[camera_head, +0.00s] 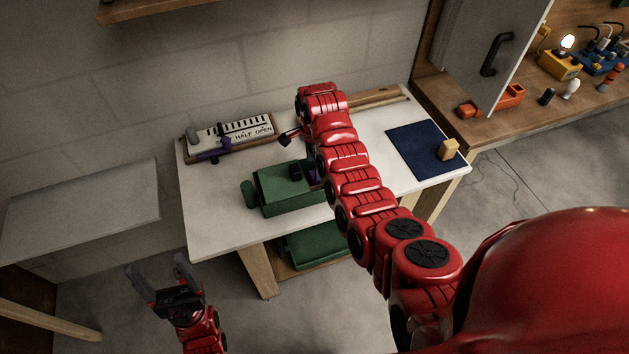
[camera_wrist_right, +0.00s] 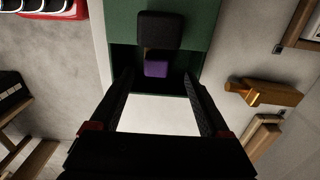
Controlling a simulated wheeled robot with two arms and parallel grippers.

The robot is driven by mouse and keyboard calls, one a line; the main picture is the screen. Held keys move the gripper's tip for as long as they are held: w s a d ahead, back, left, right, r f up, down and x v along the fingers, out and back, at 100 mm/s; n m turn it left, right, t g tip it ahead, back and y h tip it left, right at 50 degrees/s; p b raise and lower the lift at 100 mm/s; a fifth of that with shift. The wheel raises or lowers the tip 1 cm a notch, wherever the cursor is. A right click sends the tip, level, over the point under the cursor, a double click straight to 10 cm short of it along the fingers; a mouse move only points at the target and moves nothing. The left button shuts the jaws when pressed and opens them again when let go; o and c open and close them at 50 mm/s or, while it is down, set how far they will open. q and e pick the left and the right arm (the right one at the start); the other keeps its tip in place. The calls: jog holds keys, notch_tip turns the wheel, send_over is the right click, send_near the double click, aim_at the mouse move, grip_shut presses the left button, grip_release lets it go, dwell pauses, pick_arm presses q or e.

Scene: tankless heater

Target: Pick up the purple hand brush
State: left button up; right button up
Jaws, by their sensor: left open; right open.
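My right gripper (camera_wrist_right: 159,75) is open, its two dark fingers apart. In the right wrist view a small purple part (camera_wrist_right: 156,68) shows between and beyond the fingertips, beside a black block (camera_wrist_right: 160,30) at the green case (camera_wrist_right: 121,22). I cannot tell whether this purple part is the hand brush. My left gripper (camera_head: 161,272) is open and empty, low in front of the table.
The green case (camera_head: 284,190) stands on the white table (camera_head: 225,235). The tray (camera_head: 256,145) with a "half open" label is at the back. A blue mat (camera_head: 418,150) with a yellow block (camera_head: 449,150) is at right. A wooden workbench (camera_head: 540,95) stands beyond.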

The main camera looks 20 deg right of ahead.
aim_at(314, 180)
jog(key=shift+s+f+p, duration=0.1)
jog(key=shift+f+p, duration=0.1)
jog(key=shift+p, duration=0.15)
notch_tip(314, 180, down, 3)
jog(key=shift+s+f+p, duration=0.15)
jog(key=shift+p, duration=0.75)
jog(key=shift+f, duration=0.8)
grip_shut()
